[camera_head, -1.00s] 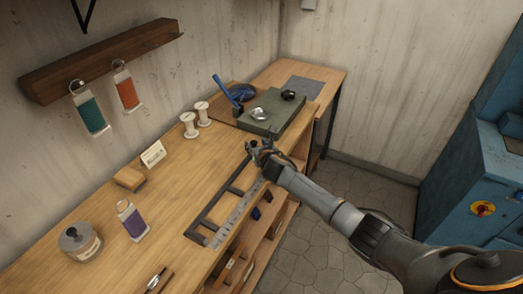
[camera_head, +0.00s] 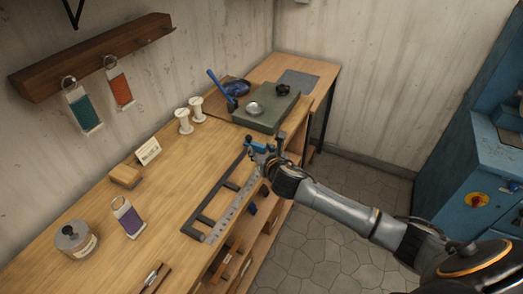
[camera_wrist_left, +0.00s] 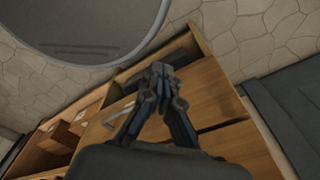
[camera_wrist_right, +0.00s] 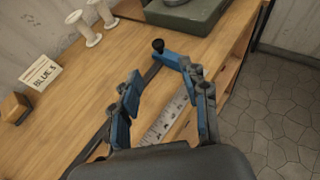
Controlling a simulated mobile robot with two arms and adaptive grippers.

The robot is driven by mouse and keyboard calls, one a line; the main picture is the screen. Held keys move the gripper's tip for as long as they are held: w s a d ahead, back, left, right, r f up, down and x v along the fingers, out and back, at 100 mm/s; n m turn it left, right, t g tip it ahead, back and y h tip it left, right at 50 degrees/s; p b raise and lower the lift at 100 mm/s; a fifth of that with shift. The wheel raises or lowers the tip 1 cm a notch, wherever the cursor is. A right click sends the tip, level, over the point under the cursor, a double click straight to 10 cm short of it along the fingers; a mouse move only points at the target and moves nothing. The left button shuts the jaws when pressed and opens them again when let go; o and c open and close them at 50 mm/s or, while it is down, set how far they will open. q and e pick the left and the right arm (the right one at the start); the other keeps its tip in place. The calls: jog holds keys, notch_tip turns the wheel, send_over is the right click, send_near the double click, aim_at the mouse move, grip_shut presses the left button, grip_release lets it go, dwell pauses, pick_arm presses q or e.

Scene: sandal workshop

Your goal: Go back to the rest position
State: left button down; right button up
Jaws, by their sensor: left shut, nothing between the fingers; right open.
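My right gripper (camera_head: 268,151) is in the head view over the front edge of the workbench (camera_head: 165,195), by the far end of a dark metal frame (camera_head: 204,222) with a steel ruler (camera_head: 226,214). In the right wrist view my right gripper (camera_wrist_right: 160,98) is open and nothing is between its fingers; the ruler (camera_wrist_right: 165,120) lies below them. My left gripper (camera_wrist_left: 160,82) shows only in the left wrist view. It is shut and empty, in front of wooden drawers or shelves (camera_wrist_left: 215,90).
A green block (camera_head: 266,110) with a metal dome stands at the back of the bench. White spools (camera_head: 184,122), a card (camera_head: 148,151) and a jar (camera_head: 76,240) stand on the bench. A blue machine (camera_head: 470,150) is at the right; open floor (camera_head: 330,245) lies between.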

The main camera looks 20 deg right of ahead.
dwell(0.3)
jog(key=s+a+f+m+g, duration=0.2)
jog(key=s+a+f+m, duration=0.1)
jog(key=s+m, duration=0.5)
jog(key=s+a+f+m+g, duration=0.2)
jog(key=s+a+f+m, duration=0.2)
jog(key=s+m, duration=0.35)
jog(key=s+m+g+y, duration=0.2)
jog(key=s+m+g, duration=0.4)
jog(key=s+m, duration=1.35)
jog(key=s+f+n+g+b, duration=0.1)
jog(key=s+f, duration=0.1)
jog(key=f, duration=1.2)
jog(key=s+f+n+b, duration=0.2)
jog(key=f, duration=1.2)
jog(key=s+d+f+g+b, duration=0.1)
jog(key=s+d+f+b, duration=0.1)
jog(key=s+f, duration=1.4)
notch_tip(320, 180, down, 3)
jog(key=shift+s+d+f, duration=0.1)
jog(key=shift+s+d, duration=0.15)
jog(key=shift+d, duration=0.2)
